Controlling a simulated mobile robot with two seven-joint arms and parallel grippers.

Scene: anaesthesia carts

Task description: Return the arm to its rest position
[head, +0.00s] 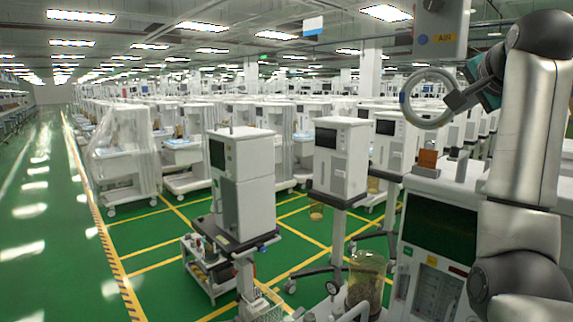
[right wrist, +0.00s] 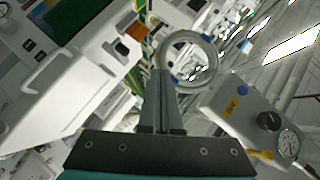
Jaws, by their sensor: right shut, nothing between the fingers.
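My right arm comes in from the right of the head view and bends left at the top. Its gripper (head: 455,100) is shut and empty, raised above the cart at the right. In the right wrist view the closed fingers (right wrist: 160,78) point away from the camera. A pale grey ring (head: 404,97) with a blue dot lies just beyond the fingertips; it also shows in the right wrist view (right wrist: 213,62). I cannot tell whether the fingers touch the ring. My left gripper is not in view.
A white cart with a dark screen (head: 440,226) stands below my right arm. A grey unit marked AIR (head: 441,22) is close above the gripper and carries a gauge (right wrist: 288,143). More carts fill the hall. A green aisle (head: 50,220) is clear at left.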

